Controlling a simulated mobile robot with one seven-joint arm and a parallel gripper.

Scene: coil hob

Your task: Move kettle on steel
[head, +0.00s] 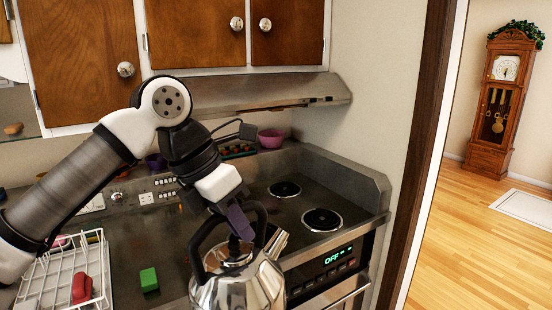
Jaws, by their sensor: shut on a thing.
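The shiny metal kettle (238,289) with a black handle is at the bottom middle of the head view, in front of the counter. Its lower part is cut off by the frame edge. My gripper (240,224) points down at the top of the kettle and is shut on it, by the black handle as far as I can see. The fingertips are partly hidden by the handle. The steel countertop (172,232) lies behind and to the left of the kettle. I cannot tell whether the kettle's base touches anything.
Two coil burners, rear (284,189) and front (322,219), are bare at right. A green block (149,280) lies on the steel, left of the kettle. A white dish rack (62,272) holds a red item. A pink bowl (271,138) stands behind. A range hood (262,94) overhangs.

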